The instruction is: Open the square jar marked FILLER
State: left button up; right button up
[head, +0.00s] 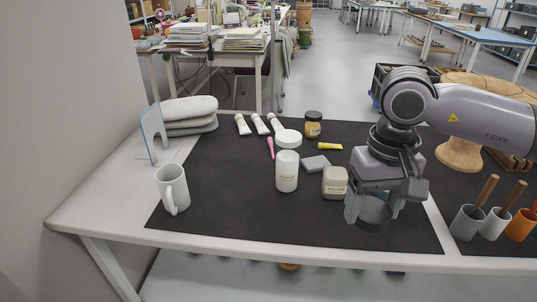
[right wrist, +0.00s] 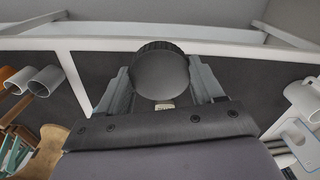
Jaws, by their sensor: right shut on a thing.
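The square jar marked FILLER (head: 335,182) stands upright on the dark mat, cream-coloured, with its label facing me. No dark lid shows on it; its mouth is too small to make out. My right gripper (head: 375,208) is just right of the jar and nearer the table's front edge. It is shut on a dark round lid with a ribbed edge (head: 374,214), apart from the jar. The lid (right wrist: 161,70) also shows between the fingers in the right wrist view, hiding what lies beneath it. My left gripper is not in view.
A white bottle (head: 287,171) stands left of the jar, with a grey block (head: 316,163) behind. A white mug (head: 173,188) stands at the left. Cups with tools (head: 467,222) stand at the right. The mat's (head: 240,215) front left is clear.

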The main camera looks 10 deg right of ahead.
aim_at(335, 177)
jog(key=i+j+u, duration=0.25)
jog(key=i, duration=0.2)
jog(key=i+j+u, duration=0.1)
jog(key=i+u, duration=0.15)
jog(key=i, duration=0.2)
